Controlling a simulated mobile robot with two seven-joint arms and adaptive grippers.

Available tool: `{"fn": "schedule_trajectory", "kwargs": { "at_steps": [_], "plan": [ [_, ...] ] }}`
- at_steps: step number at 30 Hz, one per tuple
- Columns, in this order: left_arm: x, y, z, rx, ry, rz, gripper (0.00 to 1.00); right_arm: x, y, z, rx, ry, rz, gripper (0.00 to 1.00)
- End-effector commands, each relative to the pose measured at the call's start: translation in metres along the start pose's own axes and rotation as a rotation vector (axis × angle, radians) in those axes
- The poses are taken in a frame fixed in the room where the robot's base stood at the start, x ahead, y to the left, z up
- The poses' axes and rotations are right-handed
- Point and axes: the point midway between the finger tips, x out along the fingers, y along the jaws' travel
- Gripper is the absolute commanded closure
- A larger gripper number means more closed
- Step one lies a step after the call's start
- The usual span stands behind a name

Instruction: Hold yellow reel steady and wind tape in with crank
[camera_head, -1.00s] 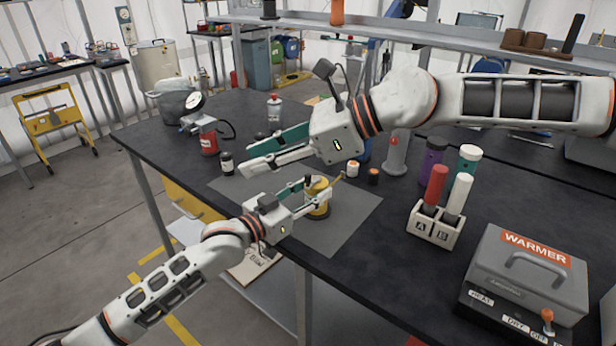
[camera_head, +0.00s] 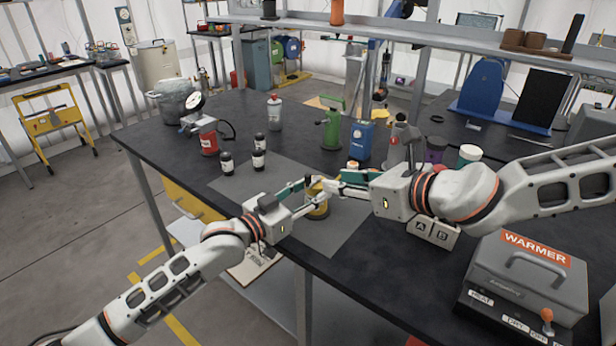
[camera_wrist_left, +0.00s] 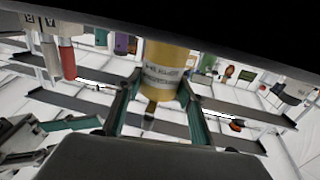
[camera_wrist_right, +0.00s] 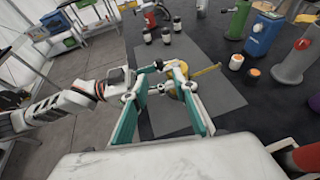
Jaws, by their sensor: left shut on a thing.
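The yellow reel (camera_head: 318,211) stands upright on the grey mat near the table's front edge. My left gripper (camera_head: 313,196) is shut on it from the front left; the left wrist view shows the reel's labelled yellow side (camera_wrist_left: 166,58) between both fingers. My right gripper (camera_head: 338,186) is at the reel's upper right side. Its fingers (camera_wrist_right: 152,92) look spread apart in the right wrist view, with the reel near their tips. A yellow tape strip (camera_wrist_right: 207,71) sticks out from the reel. The crank is largely hidden by the fingers, and I cannot tell whether they touch it.
Several small dark bottles (camera_head: 259,159) stand behind the mat (camera_head: 345,226). A green device (camera_head: 332,130) and a blue box (camera_head: 361,140) stand farther back. The A/B rack (camera_head: 432,232) and warmer (camera_head: 530,270) are at right. The mat's front part is clear.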

Motion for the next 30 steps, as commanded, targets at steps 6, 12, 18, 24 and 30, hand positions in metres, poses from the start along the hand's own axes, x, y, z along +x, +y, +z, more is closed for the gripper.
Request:
{"fn": "schedule_trajectory", "kwargs": {
  "at_steps": [6,12,18,24,30],
  "plan": [
    [0.000,0.001,0.001,0.000,-0.001,0.001,0.97,0.037,0.001,-0.001,0.000,0.002,0.003,0.72],
    [0.000,0.000,0.001,0.000,-0.001,0.000,0.97,0.076,0.002,-0.001,0.000,0.000,0.003,0.72],
    [0.000,0.000,0.001,0.000,-0.001,0.000,0.97,0.102,0.001,0.000,-0.001,-0.001,0.003,0.72],
    [0.000,0.000,0.001,0.000,-0.001,0.000,0.97,0.112,0.002,0.000,0.001,-0.001,0.003,0.72],
    [0.000,0.000,0.001,0.000,-0.001,0.000,0.97,0.113,0.002,0.001,0.001,-0.001,0.003,0.72]
  ]
}}
